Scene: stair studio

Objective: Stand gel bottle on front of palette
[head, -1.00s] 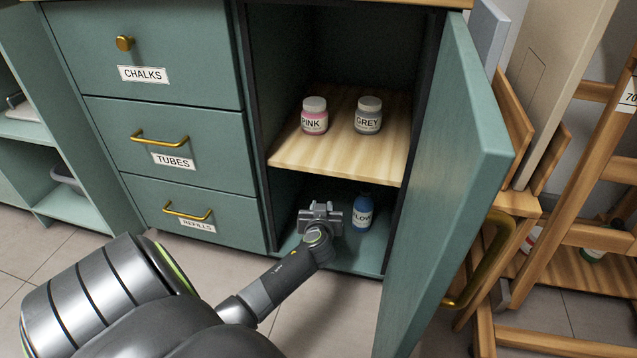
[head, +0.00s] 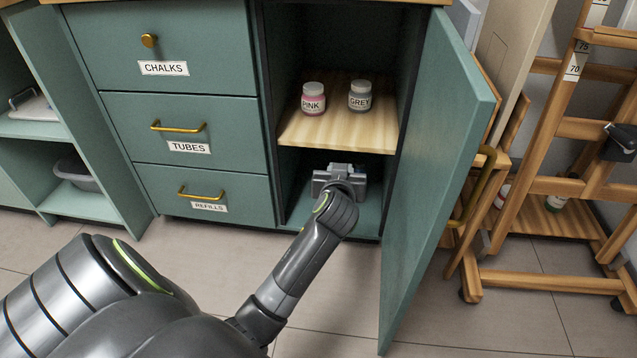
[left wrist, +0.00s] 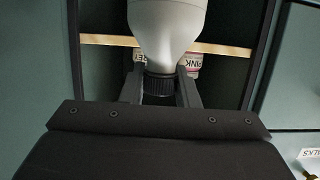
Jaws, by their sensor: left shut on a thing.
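My left gripper (head: 340,178) reaches to the cabinet's open lower compartment, below the wooden shelf. In the left wrist view its two fingers (left wrist: 160,90) are shut on the ribbed dark cap of a pale grey-white bottle (left wrist: 167,25). That view is upside down against the room, so the bottle hangs upright below its cap. I take it for the gel bottle; its label does not show. In the head view the gripper and wrist hide it. No palette is in view. My right gripper is not in view.
A pink jar (head: 313,101) and a grey jar (head: 360,97) stand on the wooden shelf (head: 335,130). The open cabinet door (head: 440,170) stands close right of my arm. Drawers (head: 195,135) are on the left. A wooden easel (head: 545,280) stands at right.

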